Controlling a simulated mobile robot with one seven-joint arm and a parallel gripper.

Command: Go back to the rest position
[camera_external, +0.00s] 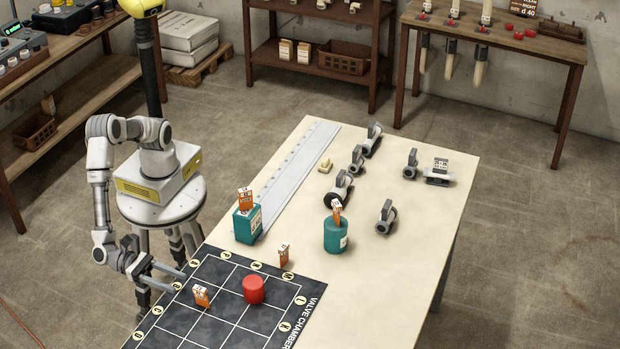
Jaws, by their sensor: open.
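My arm is folded down on the left side of my white base. The black board marked "VALVE CHAMBER" (212,268) lies on the near end of the table. A red cylinder (254,290) and an orange and white tag block (201,296) stand on it. Another orange and white block (284,255) stands at its far edge.
A teal box (247,225) and a teal round can (337,235), each with an orange tag, stand mid-table (405,262). Several grey pipe fittings (386,216) lie farther back. A grey ruled strip (297,172) runs along the left side. Shelves stand along the walls; the floor at right is clear.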

